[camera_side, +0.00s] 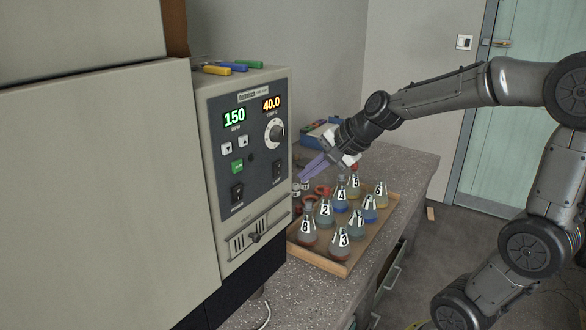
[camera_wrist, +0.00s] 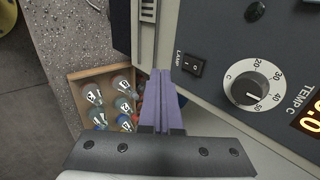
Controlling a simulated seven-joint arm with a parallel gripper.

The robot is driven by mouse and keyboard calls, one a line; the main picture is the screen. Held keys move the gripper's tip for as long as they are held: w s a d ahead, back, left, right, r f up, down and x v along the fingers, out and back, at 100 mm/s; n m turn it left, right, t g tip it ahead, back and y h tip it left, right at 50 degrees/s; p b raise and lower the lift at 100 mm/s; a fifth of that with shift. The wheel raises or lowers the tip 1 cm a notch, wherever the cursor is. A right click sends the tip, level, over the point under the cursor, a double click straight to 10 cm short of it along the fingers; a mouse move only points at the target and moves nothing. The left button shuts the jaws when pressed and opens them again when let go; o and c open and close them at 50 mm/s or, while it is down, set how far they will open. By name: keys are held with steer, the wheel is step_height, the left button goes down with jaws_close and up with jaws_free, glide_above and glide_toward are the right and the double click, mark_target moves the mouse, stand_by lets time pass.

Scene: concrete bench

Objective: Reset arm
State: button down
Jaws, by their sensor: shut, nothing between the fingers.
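My gripper (camera_side: 317,166) is above the bench, just in front of the machine's control panel and over the back left part of the tray of flasks. Its purple fingers are pressed together with nothing between them; they also show shut in the wrist view (camera_wrist: 161,87). My arm reaches in from the right side of the side view.
A shaker-like machine (camera_side: 240,170) with displays reading 150 and 40.0 stands on the left. A wooden tray (camera_side: 335,268) of numbered flasks sits on the speckled bench (camera_side: 405,170). Red rings lie near the tray. Coloured pens (camera_side: 217,70) lie on the machine.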

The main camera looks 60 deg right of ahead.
steer(key=s+r, duration=0.4)
steer(key=s, duration=0.3)
steer(key=a+r+n+y, duration=0.1)
steer(key=a+n, duration=0.1)
steer(key=a, duration=0.4)
steer(key=s+a+f+n+g, duration=0.1)
steer(key=s+f+n, duration=0.3)
steer(key=s+n, duration=0.2)
steer(key=s+a+f+n+g+h, duration=0.1)
steer(key=s+a+f+n+g, duration=0.1)
steer(key=s+f+n, duration=0.2)
steer(key=s+n, duration=0.3)
steer(key=n, duration=0.3)
steer(key=shift+f, duration=0.15)
